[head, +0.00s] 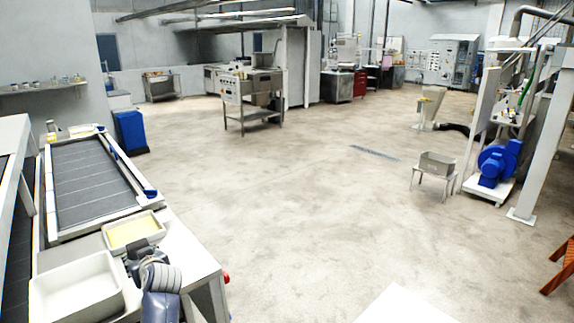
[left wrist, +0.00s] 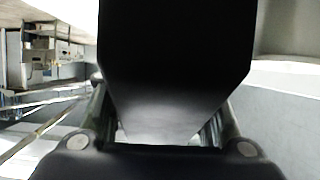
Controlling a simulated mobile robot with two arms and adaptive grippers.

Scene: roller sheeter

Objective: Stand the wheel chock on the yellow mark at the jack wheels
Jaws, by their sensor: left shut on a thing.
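In the left wrist view a large black block (left wrist: 178,60), which looks like the wheel chock, fills the middle of the picture. My left gripper (left wrist: 163,125) is shut on it, with a finger on each side. In the head view my left gripper (head: 142,252) is at the lower left, over the sheeter's near end and beside the trays; the chock is hard to make out there. My right gripper is not in view. I cannot make out the yellow mark or the jack wheels in either view.
A white tray (head: 75,296) and a tray with yellow contents (head: 133,231) sit close to the left gripper. The sheeter belt (head: 92,177) lies beyond them. A blue bin (head: 130,132) stands behind. The floor (head: 290,210) in the middle is clear. A small stand (head: 436,166) and blue blower (head: 497,160) are right.

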